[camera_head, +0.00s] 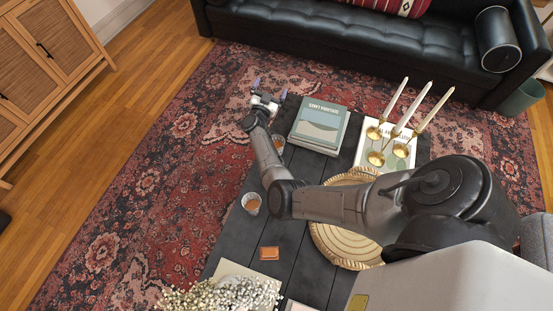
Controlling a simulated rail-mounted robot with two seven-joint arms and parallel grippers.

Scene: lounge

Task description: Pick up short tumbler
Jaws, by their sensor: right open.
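Two small glasses with brown contents stand on the dark table (232,242). One glass (251,204) is at the table's left edge. The other glass (279,142) is farther back, close beside my right arm and partly hidden by it. Either could be the short tumbler; I cannot tell which. My right gripper (270,89) is open and empty, with its fingertips apart. It is beyond both glasses, near the table's far left corner. My left gripper is not in view.
Stacked books (319,126), a three-candle brass holder (398,148) and a round woven tray (335,246) are on the table. A brown coaster (269,253) and white flowers (225,294) are near the front. The rug (150,190) is clear at left; a black sofa (350,42) is behind.

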